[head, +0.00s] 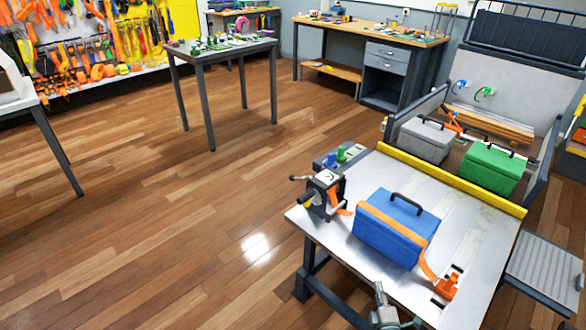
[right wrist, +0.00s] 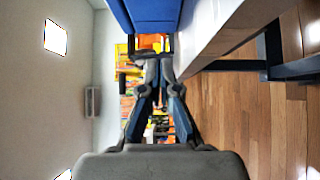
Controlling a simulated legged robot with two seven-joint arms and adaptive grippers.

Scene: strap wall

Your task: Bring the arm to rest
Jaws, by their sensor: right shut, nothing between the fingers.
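My right gripper (head: 380,292) is at the bottom of the head view, over the near edge of the metal bench (head: 335,245). Its fingers are shut and empty, also in the right wrist view (right wrist: 158,66). A blue case (head: 398,232) with a black handle sits on the bench, apart from the gripper. It also shows at the top of the right wrist view (right wrist: 150,12). An orange strap (head: 392,226) runs across the case. An orange hook (head: 446,286) sits at a bench slot on the right; a dark winch (head: 324,192) sits on the left edge. My left gripper is not in view.
A yellow rail (head: 450,180) lines the bench's far side. Beyond it stand a grey case (head: 425,139) and a green case (head: 493,168). A grey step (head: 545,268) is at the right. Wooden floor (head: 150,220) lies open on the left, before worktables and a tool wall.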

